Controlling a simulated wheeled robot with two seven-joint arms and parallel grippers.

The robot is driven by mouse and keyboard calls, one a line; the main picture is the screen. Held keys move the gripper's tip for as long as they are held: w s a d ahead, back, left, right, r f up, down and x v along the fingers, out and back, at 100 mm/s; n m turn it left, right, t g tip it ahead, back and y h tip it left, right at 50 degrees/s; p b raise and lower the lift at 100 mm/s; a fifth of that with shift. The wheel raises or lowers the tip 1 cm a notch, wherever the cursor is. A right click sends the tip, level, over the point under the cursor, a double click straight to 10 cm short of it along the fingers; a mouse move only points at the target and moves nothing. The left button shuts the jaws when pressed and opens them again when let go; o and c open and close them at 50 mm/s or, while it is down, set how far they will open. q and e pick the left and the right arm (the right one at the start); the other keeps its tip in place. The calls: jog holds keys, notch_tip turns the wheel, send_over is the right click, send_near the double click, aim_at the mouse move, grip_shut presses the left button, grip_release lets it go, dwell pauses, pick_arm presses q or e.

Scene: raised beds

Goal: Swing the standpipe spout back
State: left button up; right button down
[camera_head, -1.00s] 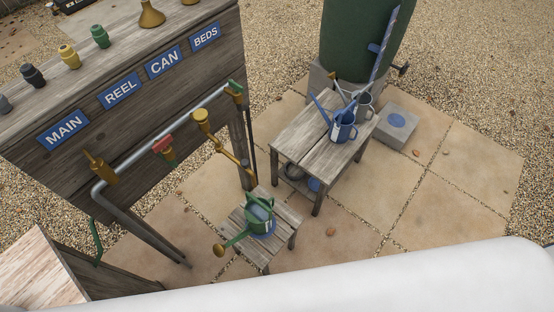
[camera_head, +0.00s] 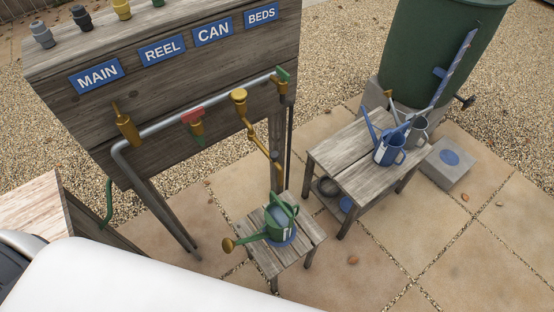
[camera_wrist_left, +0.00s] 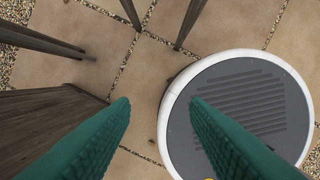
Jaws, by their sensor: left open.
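The brass standpipe spout (camera_head: 262,148) hangs from the brass valve under the CAN label (camera_head: 239,100) and slants down to the right. Its lower end shows just above the green watering can (camera_head: 277,228) in the head view; I cannot tell whether it is directly over the can's mouth. The can stands on a small wooden stool (camera_head: 262,258), its own spout pointing left. My left gripper (camera_wrist_left: 158,105) shows in the left wrist view, its green fingers apart and empty above the paving. Neither gripper shows in the head view.
A grey pipe (camera_head: 160,129) with a red-handled tap (camera_head: 194,121) runs along the wooden board. A wooden bench (camera_head: 362,170) with a blue jug (camera_head: 389,150) stands right of the stool. A green barrel (camera_head: 440,60) is behind it.

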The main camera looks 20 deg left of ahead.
aim_at(272, 158)
pick_arm(q)
jog(key=w+d+r+t+h+b, duration=0.15)
jog(key=w+r+t, duration=0.5)
jog(key=r, duration=0.65)
jog(key=w+d+r+t+h+b, duration=0.1)
jog(key=w+r+t+b, duration=0.25)
jog(key=w+r, duration=0.75)
jog(key=w+d+r+t+h+b, duration=0.15)
jog(key=w+r+t, duration=0.4)
jog(key=r, duration=0.95)
jog(key=shift+m, duration=0.3)
jog(key=x, duration=0.5)
jog(key=p+x, duration=0.1)
jog(key=x, duration=0.4)
jog(key=shift+w+d+f, duration=0.1)
jog(key=shift+d+f, duration=0.1)
jog(key=shift+d, duration=0.05)
grip_shut()
